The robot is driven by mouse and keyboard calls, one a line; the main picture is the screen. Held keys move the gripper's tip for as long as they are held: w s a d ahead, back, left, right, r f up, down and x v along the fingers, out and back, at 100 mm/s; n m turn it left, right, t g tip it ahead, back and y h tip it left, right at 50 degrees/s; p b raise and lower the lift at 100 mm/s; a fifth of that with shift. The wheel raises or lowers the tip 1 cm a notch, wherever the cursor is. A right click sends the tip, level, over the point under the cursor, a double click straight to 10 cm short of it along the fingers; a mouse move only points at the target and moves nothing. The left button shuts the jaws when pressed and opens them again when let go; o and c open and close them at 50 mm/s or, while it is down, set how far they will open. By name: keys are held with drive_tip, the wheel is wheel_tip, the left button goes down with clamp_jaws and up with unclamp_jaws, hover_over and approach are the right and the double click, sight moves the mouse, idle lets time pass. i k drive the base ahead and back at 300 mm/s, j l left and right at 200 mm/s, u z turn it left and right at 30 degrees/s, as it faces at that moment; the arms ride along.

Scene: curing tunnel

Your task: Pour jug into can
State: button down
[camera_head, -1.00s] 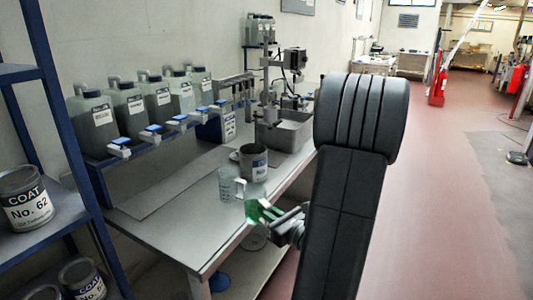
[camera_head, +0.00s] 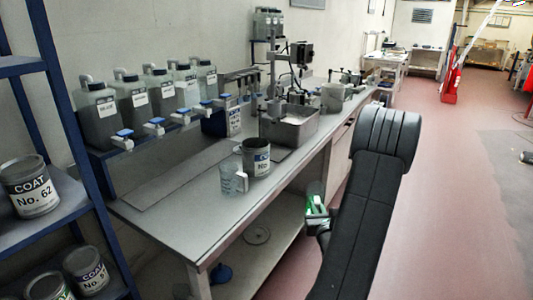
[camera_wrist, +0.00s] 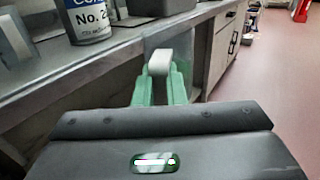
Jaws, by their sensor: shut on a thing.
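My gripper (camera_head: 318,213), with green fingers, is past the bench's front edge, to the right of the can. In the wrist view my gripper (camera_wrist: 157,85) is shut on the pale grey handle of a clear jug (camera_wrist: 184,62). The jug looks upright; its contents cannot be made out. In the head view the held jug (camera_head: 315,190) is small and partly hidden. The grey can (camera_head: 256,160) stands upright on the bench; its label, partly cut off, shows in the wrist view (camera_wrist: 90,20).
A second clear jug (camera_head: 230,182) with a pale handle stands left of the can on the bench (camera_head: 190,205). A metal basin (camera_head: 290,130) is behind the can. Dispenser bottles (camera_head: 135,105) line the wall. A blue shelf (camera_head: 65,205) holds COAT cans at left. The floor at right is clear.

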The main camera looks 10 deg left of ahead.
sight(255, 151)
drive_tip(key=i+l, duration=0.2)
drive_tip(key=l, duration=0.2)
drive_tip(key=i+l, duration=0.2)
drive_tip(key=l, duration=0.15)
drive_tip(key=i+l, duration=0.25)
drive_tip(key=l, duration=0.15)
drive_tip(key=i+l, duration=0.2)
drive_tip(key=l, duration=0.2)
drive_tip(key=i+l, duration=0.2)
drive_tip(key=l, duration=0.2)
drive_tip(key=i+l, duration=0.2)
drive_tip(key=l, duration=0.15)
drive_tip(key=i+l+u, duration=0.15)
drive_tip(key=l+u, duration=0.15)
drive_tip(key=i+l+u, duration=0.1)
drive_tip(key=l+u, duration=0.2)
drive_tip(key=u, duration=2.2)
